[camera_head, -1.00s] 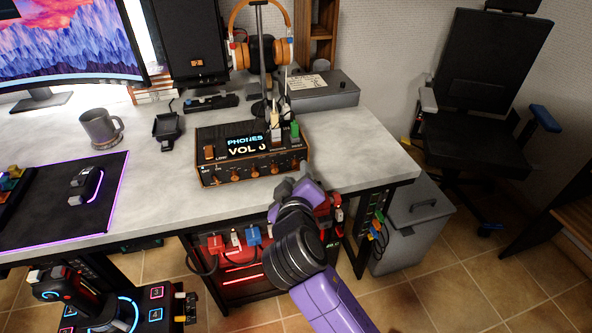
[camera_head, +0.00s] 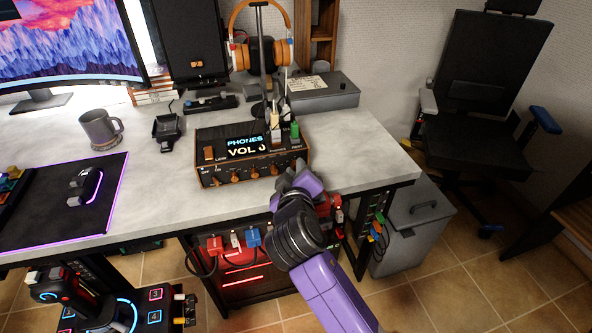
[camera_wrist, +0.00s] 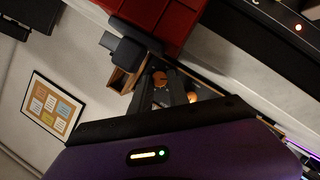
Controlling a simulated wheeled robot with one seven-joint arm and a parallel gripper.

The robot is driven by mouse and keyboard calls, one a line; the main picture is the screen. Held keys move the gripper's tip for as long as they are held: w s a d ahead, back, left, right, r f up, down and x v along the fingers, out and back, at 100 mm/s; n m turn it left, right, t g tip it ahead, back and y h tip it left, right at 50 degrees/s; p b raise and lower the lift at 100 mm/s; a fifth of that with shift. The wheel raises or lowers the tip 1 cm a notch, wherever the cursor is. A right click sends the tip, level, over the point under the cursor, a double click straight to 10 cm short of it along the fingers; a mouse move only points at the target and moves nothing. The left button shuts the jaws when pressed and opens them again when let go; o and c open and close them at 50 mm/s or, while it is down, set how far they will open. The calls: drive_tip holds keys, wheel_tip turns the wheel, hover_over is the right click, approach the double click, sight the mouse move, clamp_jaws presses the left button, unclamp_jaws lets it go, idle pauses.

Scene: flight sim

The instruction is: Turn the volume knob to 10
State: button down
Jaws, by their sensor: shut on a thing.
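The amplifier box (camera_head: 222,165) stands on the desk with a front row of copper knobs (camera_head: 236,177). Its display (camera_head: 245,146) reads "PHONES" and "VOL 0". My gripper (camera_head: 298,172) is at the front right end of the box and hides part of that corner. In the wrist view my gripper (camera_wrist: 163,86) is shut on a small copper knob (camera_wrist: 160,78), apparently the rightmost one. Another copper knob (camera_wrist: 192,97) shows just right of the fingers. The knob's pointer mark is too small to read.
Plugs (camera_head: 275,125) stick up from the box top, beside the headphone stand (camera_head: 263,60). A grey case (camera_head: 320,92) lies behind. Below the desk edge, a red-lit unit (camera_head: 240,275) and hanging cables are close to my arm. The desk right of the box is clear.

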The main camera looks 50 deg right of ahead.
drive_tip(key=shift+r+p, duration=0.1)
drive_tip(key=shift+p, duration=0.2)
drive_tip(key=shift+s+r+m+y+p, duration=0.1)
drive_tip(key=shift+m+y+p, duration=0.5)
drive_tip(key=shift+m+p, duration=0.2)
drive_tip(key=shift+s+d+m+t+y+p, duration=0.15)
drive_tip(key=shift+m+t+y+p, duration=0.25)
drive_tip(key=shift+m+y+p, duration=0.55)
drive_tip(key=m+p, duration=0.1)
drive_tip(key=m+t+y+p, duration=0.1)
drive_tip(key=m, duration=0.1)
drive_tip(key=m+y+p, duration=0.1)
drive_tip(key=shift+d+m+t, duration=0.25)
drive_tip(key=shift+t, duration=0.05)
drive_tip(key=c, duration=1.3)
unclamp_jaws()
drive_tip(key=shift+o, duration=0.2)
drive_tip(key=shift+s, duration=0.15)
